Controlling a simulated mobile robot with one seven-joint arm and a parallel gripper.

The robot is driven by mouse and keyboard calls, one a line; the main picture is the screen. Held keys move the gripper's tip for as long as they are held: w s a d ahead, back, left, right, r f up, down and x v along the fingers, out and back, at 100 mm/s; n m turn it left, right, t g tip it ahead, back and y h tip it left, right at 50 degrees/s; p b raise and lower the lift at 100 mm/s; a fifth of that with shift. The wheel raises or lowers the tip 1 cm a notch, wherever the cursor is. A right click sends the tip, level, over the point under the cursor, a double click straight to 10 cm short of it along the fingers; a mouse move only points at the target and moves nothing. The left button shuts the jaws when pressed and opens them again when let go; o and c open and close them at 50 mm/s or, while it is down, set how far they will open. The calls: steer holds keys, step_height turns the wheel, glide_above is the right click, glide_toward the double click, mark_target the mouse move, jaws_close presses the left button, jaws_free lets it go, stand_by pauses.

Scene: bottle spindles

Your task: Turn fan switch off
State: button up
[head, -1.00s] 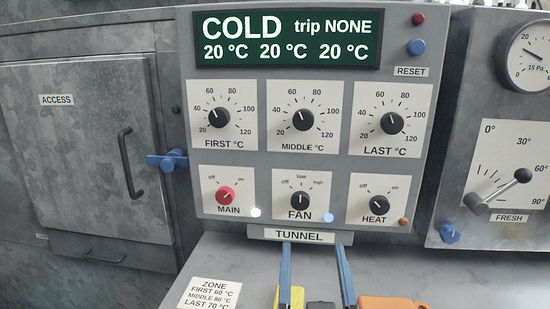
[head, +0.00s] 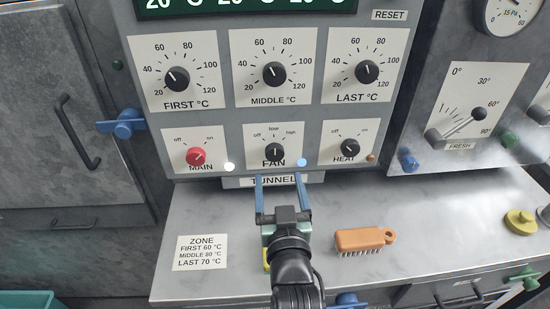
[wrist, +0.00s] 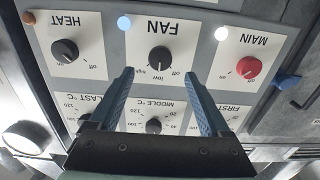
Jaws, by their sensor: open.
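The fan switch (head: 275,152) is a black knob on a white FAN plate, in the middle of the panel's lower row. Its pointer stands up at "low", with "off" to its left and "high" to its right. It shows upside down in the wrist view (wrist: 160,59). My gripper (head: 279,180) is open and empty, just below the knob in the head view. In the wrist view the two blue fingers (wrist: 158,73) spread to either side of the knob. I see no contact with it; the remaining depth is hard to tell.
The red MAIN knob (head: 195,156) and black HEAT knob (head: 349,148) flank the fan plate. Three temperature knobs sit above. An orange brush (head: 364,240) lies on the metal shelf (head: 400,215). A yellow object is mostly hidden behind my gripper. A blue latch (head: 124,124) juts out at left.

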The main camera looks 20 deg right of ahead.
mark_target(275, 157)
steer(key=x, duration=0.7)
steer(key=shift+w, duration=0.1)
steer(key=shift+f, duration=0.1)
jaws_close()
